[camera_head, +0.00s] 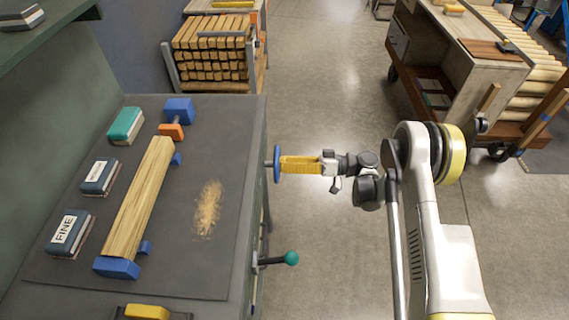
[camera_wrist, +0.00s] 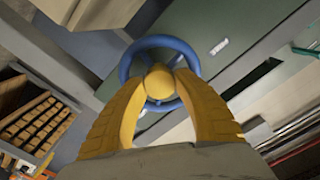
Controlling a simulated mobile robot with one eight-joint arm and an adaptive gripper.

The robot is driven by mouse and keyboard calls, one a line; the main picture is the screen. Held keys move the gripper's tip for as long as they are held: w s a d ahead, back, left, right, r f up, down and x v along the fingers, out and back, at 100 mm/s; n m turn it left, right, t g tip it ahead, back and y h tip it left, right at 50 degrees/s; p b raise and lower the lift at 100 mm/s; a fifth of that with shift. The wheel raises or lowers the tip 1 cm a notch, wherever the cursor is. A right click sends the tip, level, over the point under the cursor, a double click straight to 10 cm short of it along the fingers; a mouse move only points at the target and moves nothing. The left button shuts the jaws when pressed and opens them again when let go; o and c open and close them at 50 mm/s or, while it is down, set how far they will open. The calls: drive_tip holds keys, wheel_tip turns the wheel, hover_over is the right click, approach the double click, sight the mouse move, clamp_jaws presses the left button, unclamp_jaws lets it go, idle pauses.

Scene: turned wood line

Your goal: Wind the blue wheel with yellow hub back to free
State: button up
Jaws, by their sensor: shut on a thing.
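The blue wheel (camera_head: 277,164) stands out from the right side of the grey bench, seen nearly edge-on in the head view. In the wrist view the blue wheel (camera_wrist: 188,47) is seen face-on, with its yellow hub (camera_wrist: 159,83) at the centre. My gripper (camera_head: 283,165) reaches it from the right. Its yellow fingers (camera_wrist: 160,90) are shut on the hub, one on each side, inside the rim. I see no marking for free.
A lever with a teal knob (camera_head: 291,258) sticks out from the bench side below the wheel. On the bench top, a wooden bar (camera_head: 140,200) lies between blue and orange holders, beside sanding blocks (camera_head: 100,177) and sawdust (camera_head: 208,208). Open floor lies right of the bench; a cart (camera_head: 470,60) stands behind.

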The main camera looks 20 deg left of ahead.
drive_tip(key=n, duration=0.4)
drive_tip(key=shift+r+n, duration=0.1)
drive_tip(key=shift+n, duration=0.2)
drive_tip(key=n, duration=0.4)
drive_tip(key=shift+n, duration=0.3)
drive_tip(key=o, duration=0.9)
drive_tip(key=shift+s, duration=0.1)
drive_tip(key=v, duration=1.2)
